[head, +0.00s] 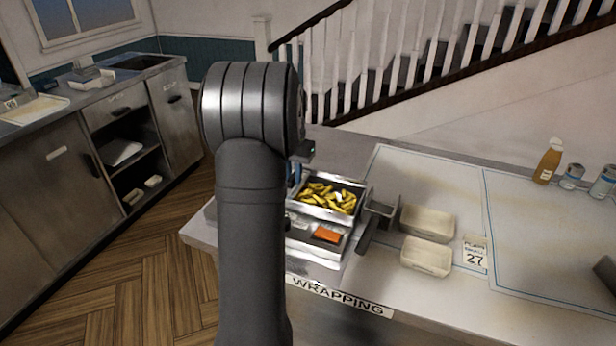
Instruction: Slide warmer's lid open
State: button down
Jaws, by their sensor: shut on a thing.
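The warmer (358,194) stands on the counter just right of my arm, as a metal unit with two visible bays. The rear bay is uncovered and holds yellow fries (328,197). The front bay holds an orange item (327,235) and a small pale item. The left side of the warmer is hidden behind my arm, and I cannot make out the lid. My gripper is hidden behind my own arm. A small dark part of my wrist shows above the warmer's left side, with a narrow blue strip below it.
A dark metal holder (380,212) with a handle stands right of the warmer. Two pale trays (428,222) and a card marked 27 (475,254) are beyond it. Bottles (548,162) stand far right. The counter between (530,240) is clear.

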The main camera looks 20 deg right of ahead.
jog(key=shift+w+a, duration=0.15)
jog(key=shift+w, duration=0.05)
jog(key=shift+r, duration=0.1)
jog(key=c, duration=1.4)
grip_release()
jog(key=shift+o, duration=0.2)
notch_tip(320, 180, up, 17)
jog(key=shift+r, duration=0.2)
